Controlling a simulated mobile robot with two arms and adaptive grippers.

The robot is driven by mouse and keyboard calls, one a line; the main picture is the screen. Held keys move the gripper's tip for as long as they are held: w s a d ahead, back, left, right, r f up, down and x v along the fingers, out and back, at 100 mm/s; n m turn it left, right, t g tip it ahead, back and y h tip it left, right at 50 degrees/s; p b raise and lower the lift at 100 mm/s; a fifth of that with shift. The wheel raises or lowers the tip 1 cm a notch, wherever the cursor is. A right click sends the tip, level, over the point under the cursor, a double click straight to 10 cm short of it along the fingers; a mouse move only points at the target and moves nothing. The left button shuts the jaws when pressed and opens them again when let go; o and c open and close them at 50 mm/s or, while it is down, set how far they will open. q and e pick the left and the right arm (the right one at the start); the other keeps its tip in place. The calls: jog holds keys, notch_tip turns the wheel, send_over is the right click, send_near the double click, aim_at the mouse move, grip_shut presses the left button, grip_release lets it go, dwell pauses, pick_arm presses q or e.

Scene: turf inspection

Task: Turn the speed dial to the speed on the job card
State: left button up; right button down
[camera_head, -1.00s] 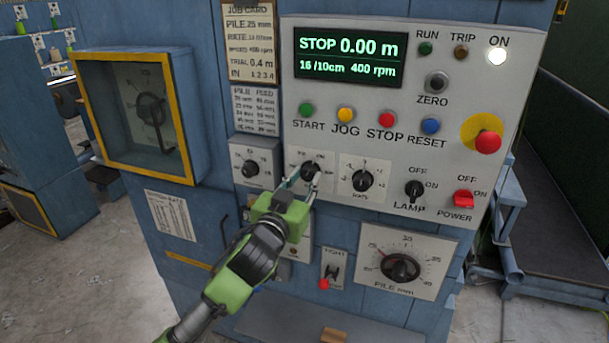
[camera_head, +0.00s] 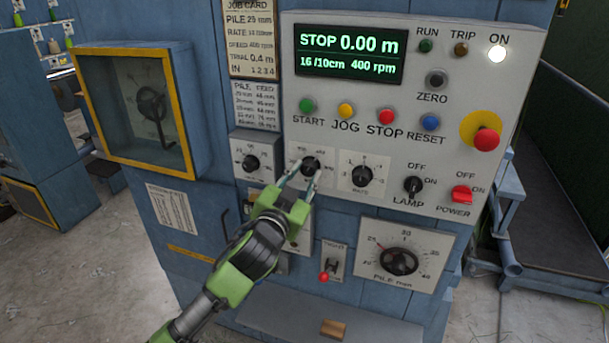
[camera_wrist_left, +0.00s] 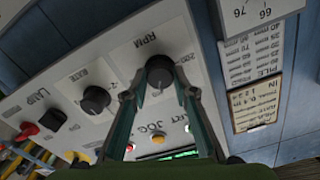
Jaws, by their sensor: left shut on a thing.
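The speed dial (camera_head: 310,165) is a black knob on a white plate, low on the control panel. In the left wrist view the knob (camera_wrist_left: 160,72) is marked RPM. My left gripper (camera_head: 304,172) has its two thin fingers around this knob and is shut on it; the fingers show in the wrist view too (camera_wrist_left: 160,95). The job card (camera_head: 252,45) is above left of the dial and has a speed line that appears to read 400 rpm. The display (camera_head: 349,54) reads STOP, 0.00 m, 16 /10cm and 400 rpm. My right gripper is not in view.
A similar knob (camera_head: 250,163) sits left of the dial and the RATE knob (camera_head: 362,175) close on its right. Several push buttons are above, including the yellow JOG button (camera_head: 345,111). The large PILE dial (camera_head: 399,262) and a red-tipped lever (camera_head: 325,275) are below.

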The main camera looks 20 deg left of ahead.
pick_arm(q)
jog(key=o, duration=1.1)
jog(key=shift+s, duration=0.1)
jog(key=s, duration=1.2)
jog(key=shift+a, duration=0.2)
jog(key=shift+w, duration=0.1)
